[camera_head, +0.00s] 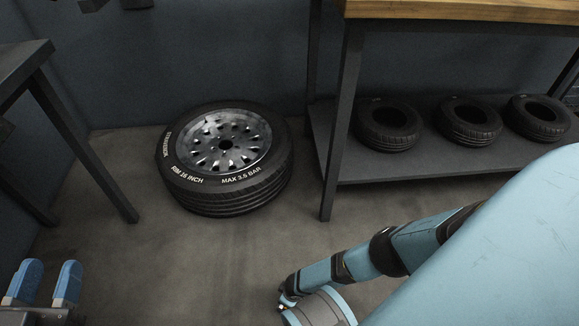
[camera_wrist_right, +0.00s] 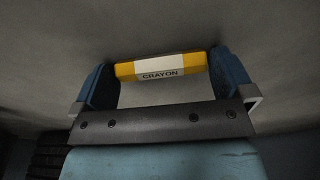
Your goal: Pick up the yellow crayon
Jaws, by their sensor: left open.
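The yellow crayon (camera_wrist_right: 185,65), with a white label reading CRAYON, shows in the right wrist view. It lies crosswise between the blue fingers of my right gripper (camera_wrist_right: 163,72), near their tips. Its two ends come right up to the two fingers, and I cannot tell whether they are pressed on it. Grey floor shows behind it, and I cannot tell whether it touches the floor. The crayon does not show in the head view. My left gripper (camera_head: 41,281) is open and empty at the lower left of the head view, its blue fingers apart.
A large tyre on a metal rim (camera_head: 226,150) lies on the floor by the wall. A wooden-topped workbench (camera_head: 460,10) stands at right, with 3 small tyres on its lower shelf (camera_head: 385,172). A dark table (camera_head: 85,150) stands at left.

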